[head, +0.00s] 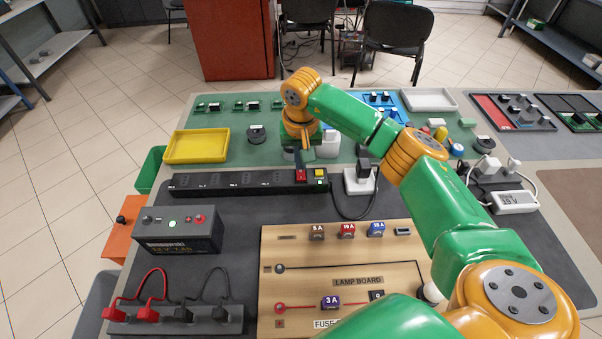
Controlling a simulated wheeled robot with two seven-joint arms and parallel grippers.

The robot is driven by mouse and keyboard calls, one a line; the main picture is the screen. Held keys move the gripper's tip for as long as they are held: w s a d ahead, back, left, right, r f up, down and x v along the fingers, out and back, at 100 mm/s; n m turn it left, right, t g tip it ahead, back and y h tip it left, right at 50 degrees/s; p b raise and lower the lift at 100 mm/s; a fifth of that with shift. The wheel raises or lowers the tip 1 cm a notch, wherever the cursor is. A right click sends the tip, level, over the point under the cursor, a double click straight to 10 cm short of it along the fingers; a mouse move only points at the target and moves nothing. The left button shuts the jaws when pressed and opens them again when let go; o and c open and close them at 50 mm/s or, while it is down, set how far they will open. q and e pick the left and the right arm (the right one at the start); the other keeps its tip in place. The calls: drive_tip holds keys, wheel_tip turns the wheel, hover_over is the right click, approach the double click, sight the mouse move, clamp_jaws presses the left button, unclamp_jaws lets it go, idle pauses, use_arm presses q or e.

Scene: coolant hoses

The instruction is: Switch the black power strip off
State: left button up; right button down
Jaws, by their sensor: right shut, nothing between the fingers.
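The black power strip (236,184) lies across the middle of the bench, long side left to right. A red rocker switch (301,175) sits near its right end, with a small lit green-yellow part (320,174) beside it. My right gripper (302,162) is shut and empty, pointing down just behind or above the red switch. I cannot tell whether its tips touch the switch. The switch's exact tilt is too small to make out. My left gripper is not in view.
A white plug block (359,181) with a black plug and cable stands right of the strip. A yellow tray (197,146) lies behind its left part. A battery box (179,231) and a wooden lamp board (345,259) stand in front. Dark mat between them is clear.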

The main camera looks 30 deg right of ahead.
drive_tip(key=shift+f+b, duration=0.3)
drive_tip(key=shift+f, duration=0.15)
wheel_tip(320, 180, up, 7)
drive_tip(key=p, duration=0.6)
drive_tip(key=shift+r, duration=0.15)
